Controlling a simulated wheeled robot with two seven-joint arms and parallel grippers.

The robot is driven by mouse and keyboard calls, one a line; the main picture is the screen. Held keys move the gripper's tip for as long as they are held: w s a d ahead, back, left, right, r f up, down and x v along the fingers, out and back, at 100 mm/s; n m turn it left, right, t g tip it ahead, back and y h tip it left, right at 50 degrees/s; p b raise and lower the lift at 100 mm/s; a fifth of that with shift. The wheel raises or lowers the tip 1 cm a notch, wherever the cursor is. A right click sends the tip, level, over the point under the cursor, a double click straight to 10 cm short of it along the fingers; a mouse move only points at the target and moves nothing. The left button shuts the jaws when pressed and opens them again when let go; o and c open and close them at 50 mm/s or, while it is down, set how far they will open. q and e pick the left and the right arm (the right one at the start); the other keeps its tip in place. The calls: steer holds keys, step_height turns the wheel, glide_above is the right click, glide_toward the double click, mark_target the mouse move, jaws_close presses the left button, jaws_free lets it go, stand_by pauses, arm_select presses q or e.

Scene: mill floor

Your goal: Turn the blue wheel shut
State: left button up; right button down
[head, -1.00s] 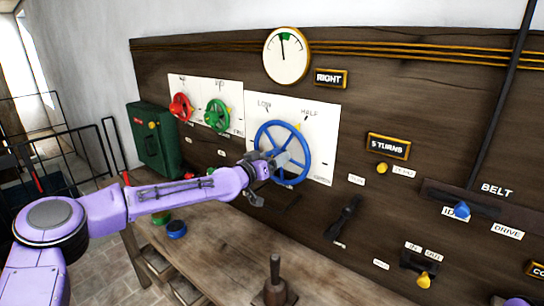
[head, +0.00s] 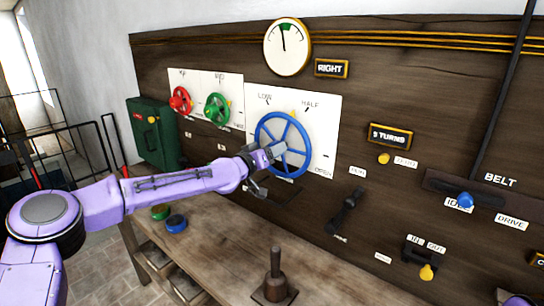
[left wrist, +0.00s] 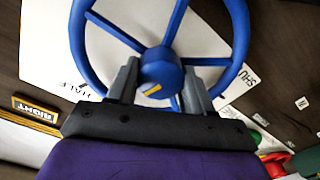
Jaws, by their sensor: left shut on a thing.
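The blue wheel (head: 308,153) is mounted on a white plate (head: 326,120) on the dark wooden panel. LOW and HALF are lettered on the plate above it. My left gripper (head: 274,151) reaches it from the left and is shut on its hub. In the left wrist view, the two grey fingers (left wrist: 160,85) stand on either side of the blue hub (left wrist: 158,66), between spokes. A yellow mark shows on the hub. Part of the wheel's lower left is hidden behind my gripper in the head view. My right gripper is not in view.
A red wheel (head: 181,100) and a green wheel (head: 217,110) sit to the left. A round gauge (head: 287,47) hangs above. A black lever (head: 346,210) is at the lower right. The wooden bench (head: 225,238) below carries a upright-handled tool (head: 275,276) and coloured knobs.

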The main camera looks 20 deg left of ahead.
arm_select(q)
steer(key=n+b, duration=0.1)
steer(key=n, duration=0.1)
steer(key=n+b, duration=0.2)
steer(key=shift+f+n, duration=0.2)
steer(key=shift+n, duration=0.1)
steer(key=n+b, duration=0.3)
steer(key=n, duration=0.2)
steer(key=shift+a+r, duration=0.1)
steer(key=n+b, duration=0.1)
steer(key=n, duration=0.4)
steer(key=shift+n, duration=0.4)
steer(key=n+b, duration=0.1)
steer(key=n, duration=0.5)
steer(key=o, duration=1)
